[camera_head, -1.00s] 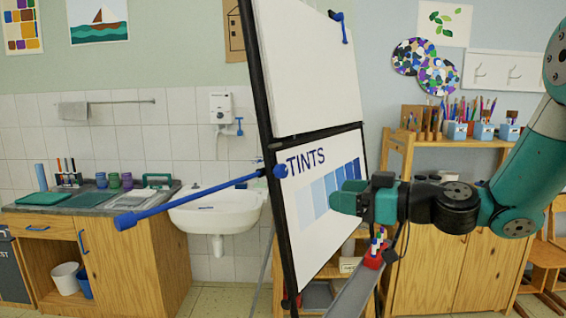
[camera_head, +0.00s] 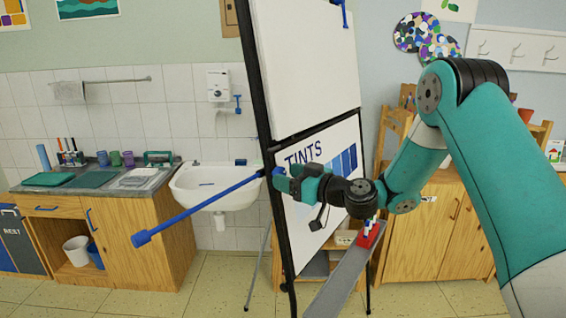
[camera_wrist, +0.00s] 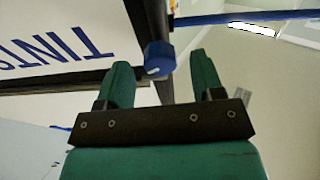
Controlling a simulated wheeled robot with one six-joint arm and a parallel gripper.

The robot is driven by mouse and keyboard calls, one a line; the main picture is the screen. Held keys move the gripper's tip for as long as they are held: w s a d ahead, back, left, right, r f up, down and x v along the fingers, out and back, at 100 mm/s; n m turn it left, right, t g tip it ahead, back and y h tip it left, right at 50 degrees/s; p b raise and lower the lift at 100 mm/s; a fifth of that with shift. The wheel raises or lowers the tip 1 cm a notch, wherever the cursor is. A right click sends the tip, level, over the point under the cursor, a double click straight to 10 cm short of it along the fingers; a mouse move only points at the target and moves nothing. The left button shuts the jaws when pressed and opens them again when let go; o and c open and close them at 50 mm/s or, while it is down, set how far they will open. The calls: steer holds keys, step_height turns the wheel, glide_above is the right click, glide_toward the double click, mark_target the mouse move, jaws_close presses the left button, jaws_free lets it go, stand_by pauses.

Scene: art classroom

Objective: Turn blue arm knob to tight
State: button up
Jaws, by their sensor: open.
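The blue arm (camera_head: 190,213) sticks out to the left from the black frame (camera_head: 262,110) of the easel and slopes down to a thicker tip. Its blue knob (camera_wrist: 158,58) sits at the frame, with a small pale mark on its face. In the head view my gripper (camera_head: 279,181) is at the knob and mostly hides it. In the wrist view my gripper (camera_wrist: 160,70) is open, one finger on each side of the knob, with visible gaps. The arm also shows in the wrist view (camera_wrist: 240,17). Whether the knob is tight cannot be told.
The board (camera_head: 320,150) reading "TINTS" is close behind my gripper. A grey ledge (camera_head: 340,285) with a red marker holder (camera_head: 368,236) lies below. A sink (camera_head: 220,190) and wooden counter (camera_head: 125,245) stand left. The floor in front is clear.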

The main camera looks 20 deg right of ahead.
steer(key=shift+p+x, duration=0.3)
steer(key=shift+x, duration=0.65)
steer(key=shift+c, duration=0.2)
steer(key=c, duration=0.9)
